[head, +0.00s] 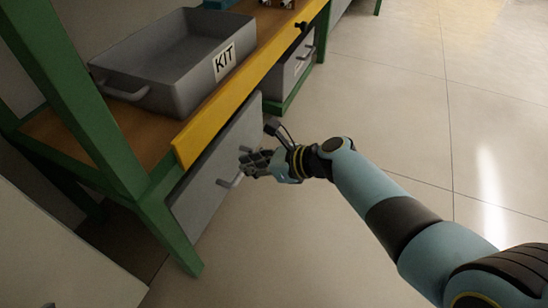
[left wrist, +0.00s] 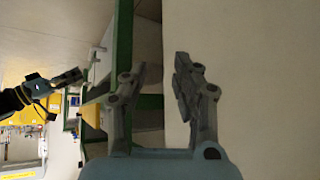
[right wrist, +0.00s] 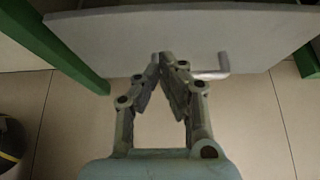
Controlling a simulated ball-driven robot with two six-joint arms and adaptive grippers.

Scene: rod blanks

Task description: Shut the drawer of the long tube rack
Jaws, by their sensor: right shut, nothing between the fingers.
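A grey drawer front (head: 218,160) is under the near end of a green-framed bench with a yellow front rail. It has a bar handle (head: 231,181). I cannot tell how far the drawer stands out. My right gripper (head: 248,162) is shut and empty, close in front of this drawer front, by the handle. In the right wrist view the shut fingertips (right wrist: 160,60) lie near the lower edge of the grey panel (right wrist: 130,35), just left of the handle (right wrist: 213,73). I cannot tell whether they touch. My left gripper (left wrist: 160,65) is open and empty, away from the drawer.
A grey bin (head: 150,65) labelled KIT stands on the bench. A second grey drawer (head: 290,72) with a handle is farther along. A green bench leg (head: 172,235) stands at the near corner. A pale panel (head: 55,260) is at lower left. The tiled floor at right is clear.

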